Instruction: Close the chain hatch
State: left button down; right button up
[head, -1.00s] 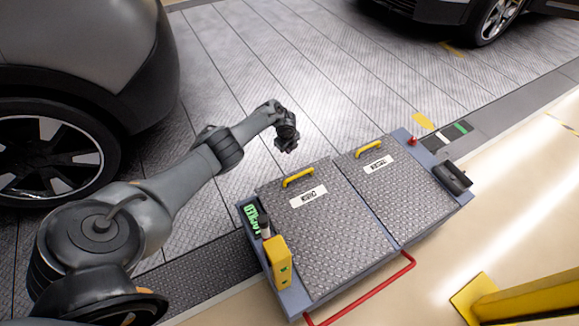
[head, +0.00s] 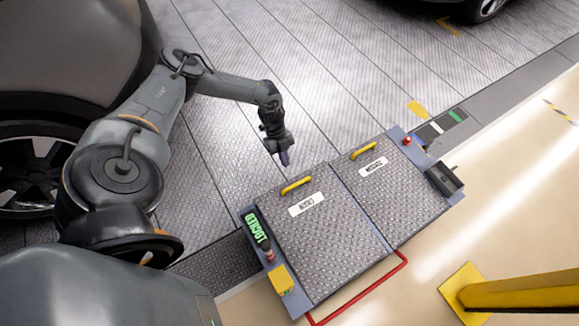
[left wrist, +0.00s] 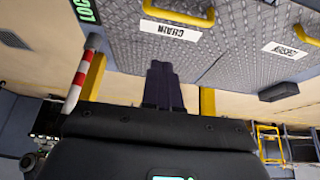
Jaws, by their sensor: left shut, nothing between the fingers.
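The chain hatch (head: 323,239) is the left grey tread-plate lid of the floor unit, with a yellow handle (head: 297,185) and a white label (head: 306,204). It lies flat in its frame. The left wrist view shows its "CHAIN" label (left wrist: 170,30) and handle (left wrist: 179,14). My left gripper (head: 284,158) is shut and empty, pointing down just beyond the handle edge of this hatch, apart from the handle in the picture. Its dark fingers (left wrist: 162,85) show together in the left wrist view. My right gripper is out of view.
A second flat hatch (head: 390,205) lies to the right. A green display (head: 256,227), partly legible as "LOC" in the left wrist view (left wrist: 85,10), and a yellow block (head: 280,279) line the left edge. A red rail (head: 362,290) runs along the front. A yellow post (head: 530,292) stands right.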

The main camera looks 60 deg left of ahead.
pick_arm(q)
jog(key=b+x, duration=0.3)
jog(key=x, duration=0.7)
jog(key=shift+d+b, duration=0.15)
jog(key=shift+b, duration=0.25)
notch_tip(320, 180, down, 2)
jog(key=shift+f+b, duration=0.2)
jog(key=shift+b, duration=0.5)
jog(key=shift+a+f+b, duration=0.45)
jog(key=shift+a+f, duration=0.1)
jog(key=shift+f, duration=0.15)
